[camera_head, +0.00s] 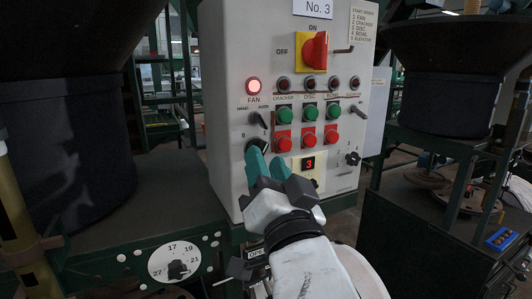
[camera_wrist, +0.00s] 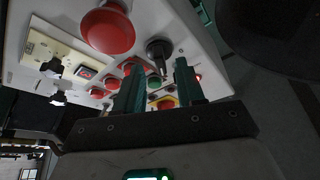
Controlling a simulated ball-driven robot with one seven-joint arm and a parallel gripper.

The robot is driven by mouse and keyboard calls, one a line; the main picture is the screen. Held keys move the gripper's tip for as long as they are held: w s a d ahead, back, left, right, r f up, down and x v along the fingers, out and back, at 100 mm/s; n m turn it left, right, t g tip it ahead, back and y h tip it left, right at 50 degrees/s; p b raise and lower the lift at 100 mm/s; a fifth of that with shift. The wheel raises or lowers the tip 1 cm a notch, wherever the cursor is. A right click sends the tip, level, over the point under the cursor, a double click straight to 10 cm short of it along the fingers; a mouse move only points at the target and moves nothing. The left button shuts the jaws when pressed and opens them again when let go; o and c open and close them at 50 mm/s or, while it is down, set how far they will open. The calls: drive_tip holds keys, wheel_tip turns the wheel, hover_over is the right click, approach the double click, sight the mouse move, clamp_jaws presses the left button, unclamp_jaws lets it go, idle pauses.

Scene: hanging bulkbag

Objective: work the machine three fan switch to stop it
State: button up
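The grey control box marked No. 3 (camera_head: 235,60) fills the middle of the head view. Its FAN lamp (camera_head: 254,86) glows red. Below the lamp is a small black lever switch (camera_head: 258,120), and lower a larger black knob (camera_head: 258,146). My gripper (camera_head: 267,158) is just below this knob, its two teal fingers apart and empty. In the wrist view, my gripper (camera_wrist: 160,66) points at the panel, with a black knob (camera_wrist: 160,49) beyond the gap between the fingertips. Whether the fingers touch the knob cannot be told.
Green buttons (camera_head: 310,111) and red buttons (camera_head: 309,141) sit right of the fan switches. A red rotary handle on a yellow plate (camera_head: 312,50) is above. A large red button (camera_wrist: 108,30) is close beside the fingers in the wrist view. Dark hoppers flank the box.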

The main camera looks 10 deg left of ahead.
drive_tip(key=shift+x, duration=0.9)
clamp_jaws()
